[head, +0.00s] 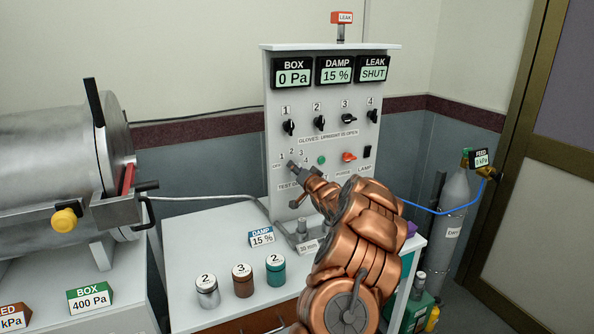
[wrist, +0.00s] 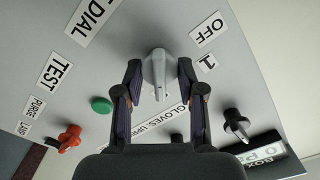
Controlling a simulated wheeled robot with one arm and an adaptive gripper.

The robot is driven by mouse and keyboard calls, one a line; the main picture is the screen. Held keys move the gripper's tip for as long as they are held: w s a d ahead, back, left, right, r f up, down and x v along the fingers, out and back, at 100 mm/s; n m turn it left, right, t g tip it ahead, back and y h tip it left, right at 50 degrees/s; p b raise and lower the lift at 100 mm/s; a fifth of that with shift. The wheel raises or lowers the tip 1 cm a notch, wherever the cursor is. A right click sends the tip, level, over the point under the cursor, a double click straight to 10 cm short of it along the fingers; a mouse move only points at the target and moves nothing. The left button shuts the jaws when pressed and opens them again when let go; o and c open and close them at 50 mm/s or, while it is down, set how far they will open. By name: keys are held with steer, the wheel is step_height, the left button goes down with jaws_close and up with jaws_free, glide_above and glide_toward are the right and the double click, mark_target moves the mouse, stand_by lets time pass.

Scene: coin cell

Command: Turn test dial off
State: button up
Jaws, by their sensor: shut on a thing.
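The test dial (wrist: 157,68) is a grey knob on the upright panel. In the wrist view its narrow tip points down, away from the OFF label (wrist: 207,28) at upper right; a "1" label (wrist: 207,64) is below OFF. My gripper (wrist: 159,72) is shut on the dial, one finger on each side of it. In the head view my gripper (head: 294,170) reaches the panel's lower left, at the dial, and covers most of it. The OFF label (head: 277,165) shows to its left there. Which number the tip points at cannot be told.
The panel (head: 275,105) has a row of black knobs above, a green button (head: 321,160) and an orange-red knob (head: 349,156) to the right. Its displays read 0 Pa, 15 % and SHUT. Several lidded jars (head: 242,282) stand on the bench below.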

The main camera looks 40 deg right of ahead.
steer(key=c, duration=0.3)
